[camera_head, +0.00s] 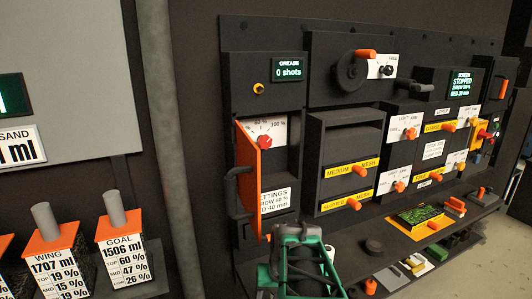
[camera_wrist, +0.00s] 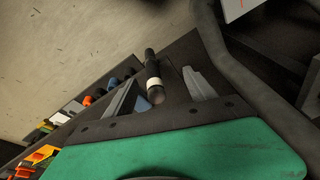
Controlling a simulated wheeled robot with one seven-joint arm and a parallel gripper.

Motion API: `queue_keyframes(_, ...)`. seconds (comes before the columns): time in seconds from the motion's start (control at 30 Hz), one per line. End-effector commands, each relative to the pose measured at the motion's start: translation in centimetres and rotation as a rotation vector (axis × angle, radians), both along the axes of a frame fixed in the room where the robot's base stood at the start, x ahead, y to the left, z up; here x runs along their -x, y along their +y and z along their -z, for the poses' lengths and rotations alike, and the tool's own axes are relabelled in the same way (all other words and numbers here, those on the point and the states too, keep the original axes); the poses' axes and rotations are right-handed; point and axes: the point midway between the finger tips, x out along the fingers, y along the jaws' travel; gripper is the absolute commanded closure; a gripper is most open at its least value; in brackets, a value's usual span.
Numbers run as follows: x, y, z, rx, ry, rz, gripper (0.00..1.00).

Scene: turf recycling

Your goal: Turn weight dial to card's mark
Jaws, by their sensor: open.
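A red dial knob (camera_head: 264,142) sits on a white percent scale inside an open compartment at the left of the black panel. The orange door (camera_head: 250,180) of this compartment stands swung open, with a dark handle (camera_head: 236,190) on its left.
A shelf (camera_head: 350,245) with a dark round knob and a green-topped tray (camera_head: 420,215) runs along the panel's foot. Labelled hoppers (camera_head: 125,255) stand at the left. A grey pipe (camera_head: 165,120) rises between them and the panel. Several orange levers project from the panel.

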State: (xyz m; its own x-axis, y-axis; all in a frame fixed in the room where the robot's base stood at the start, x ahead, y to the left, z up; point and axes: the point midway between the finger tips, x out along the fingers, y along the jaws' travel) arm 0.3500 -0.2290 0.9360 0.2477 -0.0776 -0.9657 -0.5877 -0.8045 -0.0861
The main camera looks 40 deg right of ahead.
Motion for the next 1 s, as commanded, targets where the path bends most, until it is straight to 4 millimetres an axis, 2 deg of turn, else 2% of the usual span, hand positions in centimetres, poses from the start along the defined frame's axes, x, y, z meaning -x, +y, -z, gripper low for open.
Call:
queue_keyframes(0.03,-1.1,-3.9,-0.6,0.017,-0.066,0.044,0.36)
queue_keyframes(0.1,-4.2,-8.9,-2.6,0.076,-0.214,0.052,0.36)
queue_keyframes(0.17,-7.3,-12.5,-5.5,0.145,-0.36,0.033,0.36)
queue_keyframes(0.23,-11.1,-15.6,-10.1,0.239,-0.543,-0.009,0.36)
queue_keyframes(0.27,-12.5,-16.4,-12.2,0.278,-0.622,-0.029,0.36)
queue_keyframes(0.3,-14.4,-17.2,-15.4,0.33,-0.726,-0.059,0.36)
queue_keyframes(0.4,-17.5,-17.6,-22.9,0.444,-0.959,-0.123,0.36)
queue_keyframes(0.5,-18.8,-17.0,-28.2,0.522,-1.123,-0.158,0.36)
queue_keyframes(0.57,-19.0,-16.9,-29.7,0.549,-1.172,-0.162,0.36)
queue_keyframes(0.63,-19.4,-16.9,-30.4,0.561,-1.193,-0.164,0.36)
queue_keyframes(1.0,-25.5,-18.7,-30.6,0.562,-1.192,-0.166,0.36)
